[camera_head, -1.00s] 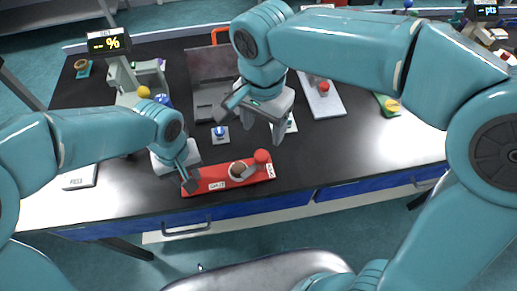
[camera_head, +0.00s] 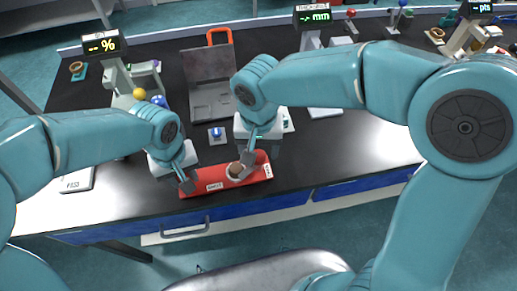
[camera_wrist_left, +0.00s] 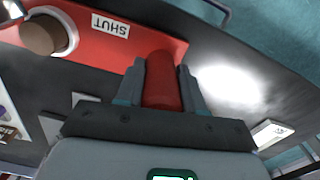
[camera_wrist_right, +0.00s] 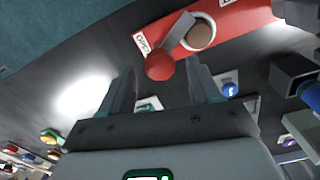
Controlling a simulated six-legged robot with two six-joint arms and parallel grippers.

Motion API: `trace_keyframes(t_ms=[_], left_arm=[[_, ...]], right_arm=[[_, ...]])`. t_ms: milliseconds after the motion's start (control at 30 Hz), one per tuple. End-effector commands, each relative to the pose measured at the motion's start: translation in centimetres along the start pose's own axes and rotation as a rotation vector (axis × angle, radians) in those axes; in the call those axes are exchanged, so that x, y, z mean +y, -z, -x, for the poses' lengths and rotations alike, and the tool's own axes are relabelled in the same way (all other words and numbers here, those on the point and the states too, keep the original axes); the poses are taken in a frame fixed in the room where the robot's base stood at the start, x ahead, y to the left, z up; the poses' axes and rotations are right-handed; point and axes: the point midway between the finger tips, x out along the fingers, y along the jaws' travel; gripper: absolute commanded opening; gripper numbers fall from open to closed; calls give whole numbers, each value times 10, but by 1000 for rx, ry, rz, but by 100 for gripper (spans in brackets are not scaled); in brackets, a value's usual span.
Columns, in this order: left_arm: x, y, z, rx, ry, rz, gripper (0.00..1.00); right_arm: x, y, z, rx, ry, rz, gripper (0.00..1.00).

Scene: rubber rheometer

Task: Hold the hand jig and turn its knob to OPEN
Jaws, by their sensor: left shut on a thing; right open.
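The hand jig (camera_head: 207,187) is a red plate on the bench near its front edge. A label reading SHUT (camera_wrist_left: 110,25) is by its left end, and another label (camera_wrist_right: 143,43) is at its right end. My left gripper (camera_head: 188,182) is shut on the jig's red handle (camera_wrist_left: 161,82). The knob is a red ball (camera_wrist_right: 159,66) on a grey lever (camera_wrist_right: 178,33) from a brown-topped hub (camera_wrist_right: 201,34). The lever points towards the right-end label, angled off the plate's edge. My right gripper (camera_head: 259,155) is open just above the ball, its fingers on either side in the wrist view, with no clear contact.
A blue button on a small grey base (camera_head: 217,136) stands behind the jig. A grey open-lidded machine (camera_head: 210,90) is further back. The front bench edge with blue drawers (camera_head: 260,207) is close to the jig.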

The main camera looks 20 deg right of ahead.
Motion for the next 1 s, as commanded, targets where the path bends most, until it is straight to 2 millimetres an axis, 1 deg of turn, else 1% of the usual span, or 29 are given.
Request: trace_keyframes(t_ms=[33,133,400,433,467,500,567,600,833,1000], left_arm=[[0,0,0,1,-1,0,0],[0,0,0,1,-1,0,0],[0,0,0,1,-1,0,0],[0,0,0,1,-1,0,0],[0,0,0,1,-1,0,0],[0,0,0,1,-1,0,0],[0,0,0,1,-1,0,0],[0,0,0,1,-1,0,0],[0,0,0,1,-1,0,0],[0,0,0,1,-1,0,0]], right_arm=[[0,0,-5,-2,-2,1,63],[0,0,-11,0,-1,2,63],[0,0,-13,0,0,1,63],[0,0,-13,0,0,1,56],[0,0,-13,0,0,1,47],[0,0,-13,0,0,1,34],[0,0,-12,0,0,0,14],[0,0,-12,0,0,0,6],[0,0,-12,0,0,12,6],[0,0,-12,0,1,67,6]])
